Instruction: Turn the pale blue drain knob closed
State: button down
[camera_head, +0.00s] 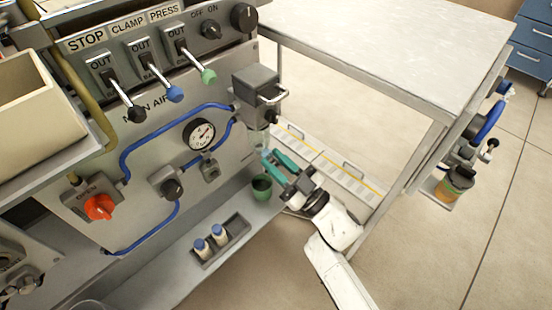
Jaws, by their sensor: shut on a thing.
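The air filter unit (256,90) is a grey box on the right side of the panel, with a clear bowl (259,138) hanging under it. My gripper (268,156) reaches in from the lower right, its teal fingers just under the bowl. The fingers are shut on the pale blue drain knob at the bowl's bottom. The knob is mostly hidden between the fingertips, so its turn angle cannot be read. A green cup (262,188) stands on the shelf just below the fingers.
A grey rack (222,240) with small blue-capped bottles sits on the lower shelf. The panel carries a pressure gauge (200,134), blue hoses and a red knob (99,207).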

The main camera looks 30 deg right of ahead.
jog(key=shift+n+y, duration=0.3)
jog(key=shift+n, duration=0.7)
jog(key=shift+g+p, duration=0.3)
jog(key=shift+n, duration=0.3)
jog(key=c, duration=0.9)
grip_release()
jog(key=shift+d, duration=0.1)
jog(key=p+v, duration=0.1)
jog(key=v, duration=0.9)
jog(key=shift+s+d+f, duration=0.2)
jog(key=shift+s, duration=0.1)
